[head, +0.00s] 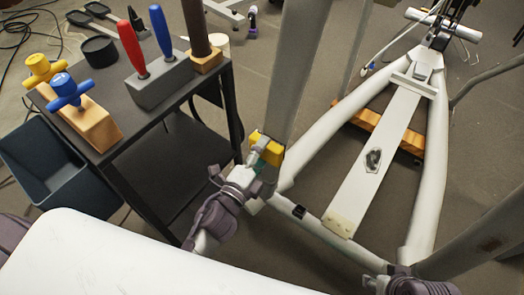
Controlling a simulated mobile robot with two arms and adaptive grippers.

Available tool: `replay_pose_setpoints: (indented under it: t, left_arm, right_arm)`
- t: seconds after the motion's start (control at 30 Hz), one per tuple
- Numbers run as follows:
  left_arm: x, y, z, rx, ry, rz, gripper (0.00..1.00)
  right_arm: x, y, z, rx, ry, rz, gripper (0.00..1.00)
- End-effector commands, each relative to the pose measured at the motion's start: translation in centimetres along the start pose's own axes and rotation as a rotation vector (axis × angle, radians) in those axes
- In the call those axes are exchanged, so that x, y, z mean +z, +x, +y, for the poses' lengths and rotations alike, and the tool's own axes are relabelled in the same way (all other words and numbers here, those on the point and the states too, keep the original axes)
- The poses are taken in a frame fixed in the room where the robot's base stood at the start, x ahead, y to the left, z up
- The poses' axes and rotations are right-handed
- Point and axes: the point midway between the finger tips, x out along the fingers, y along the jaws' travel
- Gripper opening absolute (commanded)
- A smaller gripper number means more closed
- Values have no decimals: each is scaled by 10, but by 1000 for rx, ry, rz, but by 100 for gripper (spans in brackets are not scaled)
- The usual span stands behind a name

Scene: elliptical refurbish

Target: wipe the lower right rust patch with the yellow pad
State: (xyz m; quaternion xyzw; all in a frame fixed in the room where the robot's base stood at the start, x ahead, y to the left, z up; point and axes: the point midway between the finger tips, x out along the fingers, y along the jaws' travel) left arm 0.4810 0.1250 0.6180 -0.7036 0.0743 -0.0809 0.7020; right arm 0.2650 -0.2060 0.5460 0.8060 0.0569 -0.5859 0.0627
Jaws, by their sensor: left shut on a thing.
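My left gripper (256,167) is shut on the yellow pad (266,148), a block with a teal part under it. It holds the pad beside the left upright of the white elliptical frame (322,142); I cannot tell whether the pad touches it. A dark, rough patch (373,159) shows on the frame's middle bar, right of the pad. A tan patch (341,226) covers that bar's lower end. I cannot tell which patch is the rust in question. My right gripper (376,284) is at the bottom edge, partly cut off, away from the pad.
A black cart (128,118) at the left carries a grey block (160,84) with red and blue handled tools, and a wooden block (92,125) with yellow and blue knobs. A blue bin (50,172) stands beside it. An orange-brown wooden beam (386,130) lies under the frame.

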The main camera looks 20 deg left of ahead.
Motion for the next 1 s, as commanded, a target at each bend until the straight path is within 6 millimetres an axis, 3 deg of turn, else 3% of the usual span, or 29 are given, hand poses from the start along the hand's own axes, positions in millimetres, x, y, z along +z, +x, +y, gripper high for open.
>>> replay_pose_setpoints:
  t: [0.1,1.0]
  left_arm:
    - [1,1,17,4,0,-1,38]
    - [3,2,34,9,0,-2,38]
  right_arm:
    - [5,13,0,0,0,-2,40]
    - [-76,12,-10,-19,-12,378,40]
